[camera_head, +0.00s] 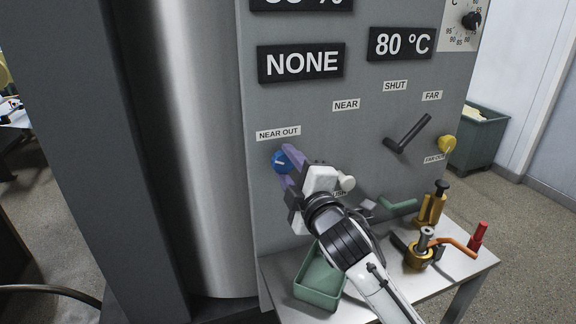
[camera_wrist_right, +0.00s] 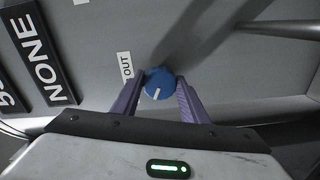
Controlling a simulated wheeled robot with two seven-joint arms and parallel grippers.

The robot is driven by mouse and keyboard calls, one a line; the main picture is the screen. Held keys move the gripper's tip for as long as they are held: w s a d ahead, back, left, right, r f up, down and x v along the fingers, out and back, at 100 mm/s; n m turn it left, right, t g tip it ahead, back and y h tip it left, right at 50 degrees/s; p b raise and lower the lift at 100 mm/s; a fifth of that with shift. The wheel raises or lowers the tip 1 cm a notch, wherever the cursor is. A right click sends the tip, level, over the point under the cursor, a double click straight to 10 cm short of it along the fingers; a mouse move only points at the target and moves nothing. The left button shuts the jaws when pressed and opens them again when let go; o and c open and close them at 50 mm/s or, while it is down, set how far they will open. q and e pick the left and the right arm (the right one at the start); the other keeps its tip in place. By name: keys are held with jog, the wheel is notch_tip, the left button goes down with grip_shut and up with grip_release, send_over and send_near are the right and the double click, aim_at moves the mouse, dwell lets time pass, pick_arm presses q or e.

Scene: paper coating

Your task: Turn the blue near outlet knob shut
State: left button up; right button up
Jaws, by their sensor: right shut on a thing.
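The blue near outlet knob (camera_head: 281,162) sits on the grey panel, just below the "NEAR OUT" label (camera_head: 278,134). It also shows in the right wrist view (camera_wrist_right: 158,84), with a white pointer mark on its face. My right gripper (camera_head: 287,159) reaches the knob from the lower right. Its purple fingers, seen in the right wrist view (camera_wrist_right: 160,92), are shut on the knob, one on each side. The pointer's exact setting is hard to read. My left gripper is not in view.
A dark lever (camera_head: 408,134) and a yellow knob (camera_head: 446,144) are on the panel to the right. Below, a small table (camera_head: 470,268) bears a green tray (camera_head: 318,292), an orange-handled brass fitting (camera_head: 420,254) and a red-handled piece (camera_head: 478,236). A big steel cylinder (camera_head: 200,150) stands left.

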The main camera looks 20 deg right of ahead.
jog(key=m, duration=0.6)
jog(key=shift+a+f+m, duration=0.1)
jog(key=shift+f+m, duration=0.05)
jog(key=shift+m, duration=0.15)
jog(key=m, duration=0.6)
jog(key=shift+m, duration=0.3)
jog(key=o, duration=1.1)
